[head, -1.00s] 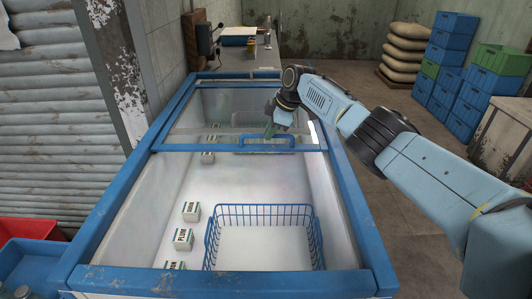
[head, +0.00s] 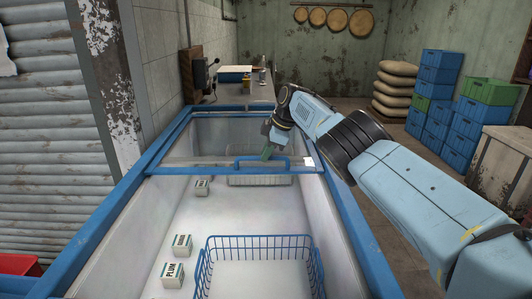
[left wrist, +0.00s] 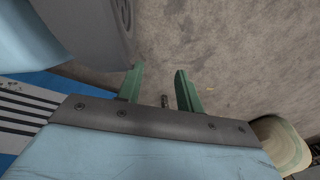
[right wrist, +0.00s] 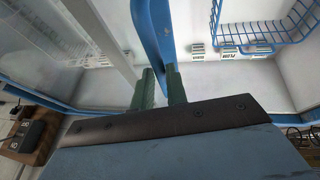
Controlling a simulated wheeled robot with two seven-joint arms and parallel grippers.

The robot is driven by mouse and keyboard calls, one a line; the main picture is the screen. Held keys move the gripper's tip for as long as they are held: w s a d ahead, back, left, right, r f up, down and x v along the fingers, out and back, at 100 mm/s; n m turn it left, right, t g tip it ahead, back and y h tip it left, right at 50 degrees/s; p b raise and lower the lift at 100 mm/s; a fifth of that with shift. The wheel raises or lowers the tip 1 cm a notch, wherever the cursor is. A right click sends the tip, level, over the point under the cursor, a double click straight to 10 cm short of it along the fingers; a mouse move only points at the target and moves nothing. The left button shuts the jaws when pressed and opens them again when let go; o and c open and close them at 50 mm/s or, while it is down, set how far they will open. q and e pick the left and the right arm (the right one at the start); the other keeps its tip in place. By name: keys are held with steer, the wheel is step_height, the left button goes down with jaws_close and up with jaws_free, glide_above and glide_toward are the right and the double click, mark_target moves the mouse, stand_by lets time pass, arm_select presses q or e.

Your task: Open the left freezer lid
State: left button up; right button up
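The chest freezer has a blue frame (head: 345,215). A clear lid panel covers its far part. The panel has a blue front edge (head: 205,170) and a raised blue handle (head: 275,159). The near part is uncovered. My right gripper (head: 268,153) is at the handle. In the right wrist view, its green fingers (right wrist: 161,88) are close together around the blue handle bar (right wrist: 153,35). My left gripper (left wrist: 160,90) shows only in the left wrist view, open and empty above the floor.
In the freezer are a wire basket (head: 258,285), several cartons, among them one marked PLUM (head: 172,274), and another basket (head: 258,180) under the panel. A counter (head: 255,92) stands behind. Blue crates (head: 435,95) and stacked sacks (head: 395,90) are at the right.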

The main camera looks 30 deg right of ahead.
steer(key=o, duration=0.4)
steer(key=shift+a, duration=0.1)
arm_select(q)
steer(key=shift+s, duration=0.15)
